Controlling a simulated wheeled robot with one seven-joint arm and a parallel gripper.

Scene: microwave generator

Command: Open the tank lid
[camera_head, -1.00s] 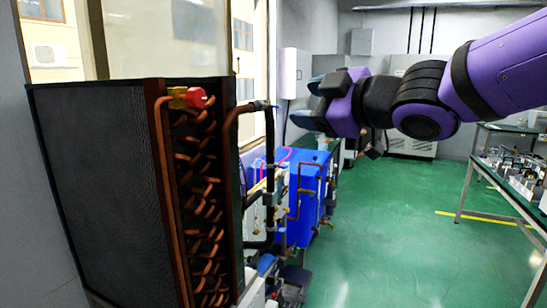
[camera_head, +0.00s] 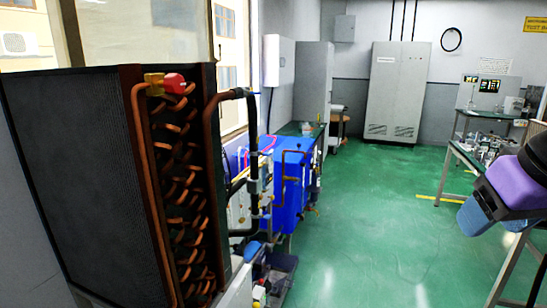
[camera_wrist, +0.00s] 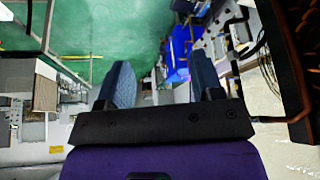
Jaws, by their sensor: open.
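A blue box-shaped tank (camera_head: 291,188) stands by the left wall beyond the finned coil. Its top is seen at a shallow angle, and I cannot make out whether a lid there is open or shut. Blue surfaces also show near the top of the wrist view (camera_wrist: 180,45), right of centre. My gripper shows partly at the right edge of the head view, purple and black with a blue finger, far to the right of the tank. In the wrist view my gripper (camera_wrist: 162,82) has its two blue fingers wide apart with nothing between them.
A large black finned coil (camera_head: 80,190) with copper pipes (camera_head: 178,190) fills the left foreground. Thin pipes and valves stand before the tank. A bench (camera_head: 460,155) with small parts is at the right. The green floor (camera_head: 380,220) between is clear. Grey cabinets (camera_head: 398,90) stand at the back.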

